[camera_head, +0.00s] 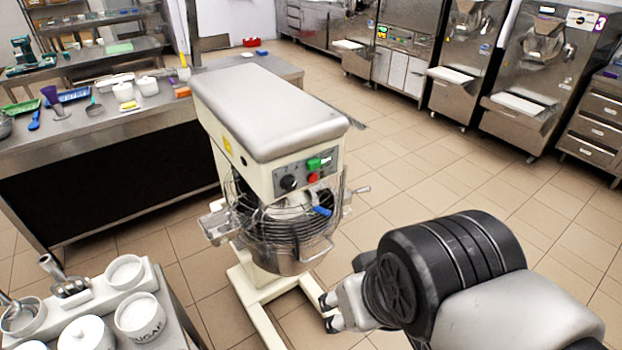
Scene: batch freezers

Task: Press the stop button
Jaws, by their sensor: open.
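The stop button looks to be the red button (313,177) on the front control panel of a cream planetary mixer (262,105). A green button (314,164) sits just above it, and a black knob (288,183) is to its left. My gripper (328,311) is at the lower middle, low in front of the mixer's bowl (285,262) and well below the panel. Its two dark fingertips are apart, with nothing between them. My dark arm joint fills the lower right and does not cover the buttons.
A wire guard (262,228) surrounds the bowl, and a lever (359,190) sticks out on the mixer's right. A counter with containers (100,345) stands at lower left, a workbench (150,113) behind. Freezers (540,70) line the back right. Tiled floor is clear between.

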